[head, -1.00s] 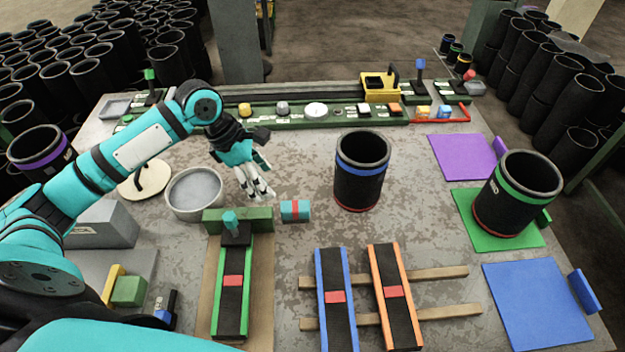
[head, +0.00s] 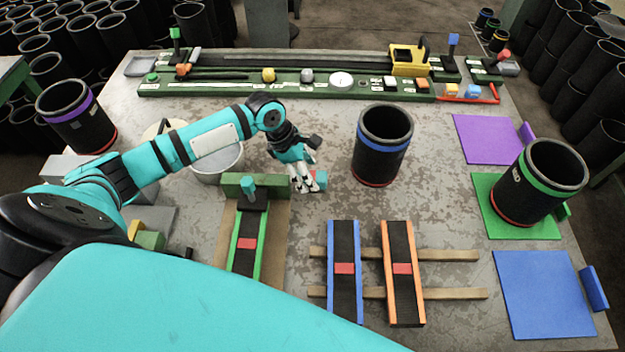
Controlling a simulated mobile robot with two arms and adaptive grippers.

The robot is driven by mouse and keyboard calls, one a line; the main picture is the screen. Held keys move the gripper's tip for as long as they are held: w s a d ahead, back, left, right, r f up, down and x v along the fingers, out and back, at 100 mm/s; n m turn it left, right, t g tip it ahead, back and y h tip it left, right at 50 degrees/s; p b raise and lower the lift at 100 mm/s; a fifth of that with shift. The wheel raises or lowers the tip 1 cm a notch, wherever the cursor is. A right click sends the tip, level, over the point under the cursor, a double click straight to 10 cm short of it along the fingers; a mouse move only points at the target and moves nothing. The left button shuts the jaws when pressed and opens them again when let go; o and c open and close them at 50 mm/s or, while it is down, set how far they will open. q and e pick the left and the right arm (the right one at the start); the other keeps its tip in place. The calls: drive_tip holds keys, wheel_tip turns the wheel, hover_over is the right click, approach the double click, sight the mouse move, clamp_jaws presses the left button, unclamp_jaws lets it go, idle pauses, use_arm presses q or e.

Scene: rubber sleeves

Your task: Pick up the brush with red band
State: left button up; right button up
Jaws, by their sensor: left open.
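A small teal block with a red band, which looks like the brush (head: 321,179), lies on the grey table left of the blue-banded black sleeve. Its left part and most of the band are hidden behind my left gripper's fingers. My left gripper (head: 307,186) is open and points down at the block, with its fingers over or beside it. I cannot tell whether they touch it. My right gripper is not in view.
The black sleeve with a blue band (head: 383,150) stands close to the right of my gripper. A green end block (head: 232,185) is close to the left. Blue-edged (head: 345,285) and orange-edged (head: 402,285) strips lie in front. A green-banded sleeve (head: 535,185) stands farther right.

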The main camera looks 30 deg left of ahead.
use_arm(q)
drive_tip(key=x, duration=0.5)
drive_tip(key=shift+a+f+p, duration=0.1)
drive_tip(key=shift+a+p, duration=0.2)
drive_tip(key=shift+a, duration=0.1)
drive_tip(key=c, duration=1.3)
